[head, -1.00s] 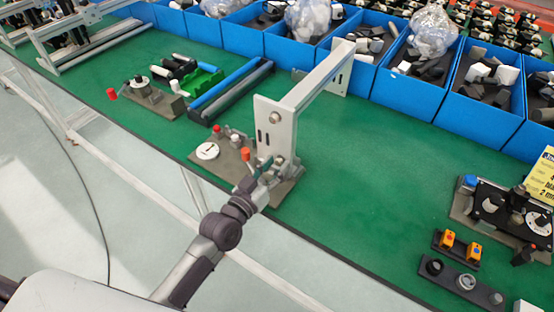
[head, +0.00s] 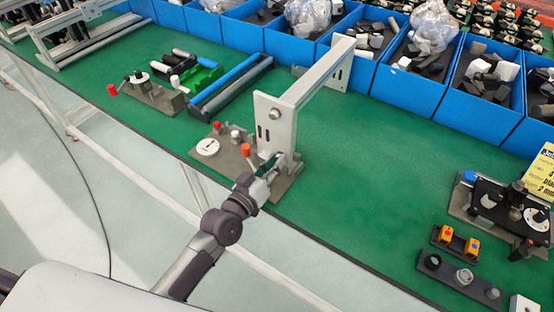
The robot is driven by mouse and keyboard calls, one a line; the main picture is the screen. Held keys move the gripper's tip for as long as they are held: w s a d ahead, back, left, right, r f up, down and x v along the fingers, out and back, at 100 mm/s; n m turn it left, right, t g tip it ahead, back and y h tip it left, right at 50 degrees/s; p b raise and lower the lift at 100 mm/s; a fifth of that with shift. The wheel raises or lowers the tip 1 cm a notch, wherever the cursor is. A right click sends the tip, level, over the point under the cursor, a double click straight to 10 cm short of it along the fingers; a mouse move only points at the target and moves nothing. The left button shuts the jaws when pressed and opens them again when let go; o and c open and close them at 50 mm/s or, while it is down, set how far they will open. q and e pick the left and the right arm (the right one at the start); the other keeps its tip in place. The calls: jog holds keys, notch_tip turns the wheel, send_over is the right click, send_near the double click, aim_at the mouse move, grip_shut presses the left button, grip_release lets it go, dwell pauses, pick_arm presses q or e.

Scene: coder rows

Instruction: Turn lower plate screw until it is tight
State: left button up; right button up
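A light grey metal bracket plate (head: 275,121) stands upright on a grey base fixture (head: 228,156) at the bench's front edge, with a bar running back to a second plate. A screw head (head: 274,115) shows high on the plate. My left gripper (head: 266,173) is at the plate's lower front. Its fingers and the arm cover the lower screw, and I cannot tell whether the fingers are open or shut. My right gripper is not in view.
A white dial (head: 207,147) and a red-knobbed lever (head: 246,150) sit left of the plate. Blue bins (head: 413,92) line the back. Orange button boxes (head: 446,234) and a black fixture (head: 497,205) stand at right. The green bench (head: 375,165) between is clear.

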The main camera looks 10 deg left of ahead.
pick_arm(q)
jog(key=m+p, duration=0.1)
jog(key=m, duration=0.1)
jog(key=m+p, duration=0.1)
jog(key=m, duration=0.1)
jog(key=shift+r, duration=0.3)
grip_shut()
jog(key=m+p, duration=0.1)
jog(key=m, duration=0.4)
jog(key=shift+w+f+m, duration=0.1)
jog(key=shift+f+m, duration=0.15)
jog(key=shift+m, duration=0.15)
jog(key=o, duration=0.7)
grip_release()
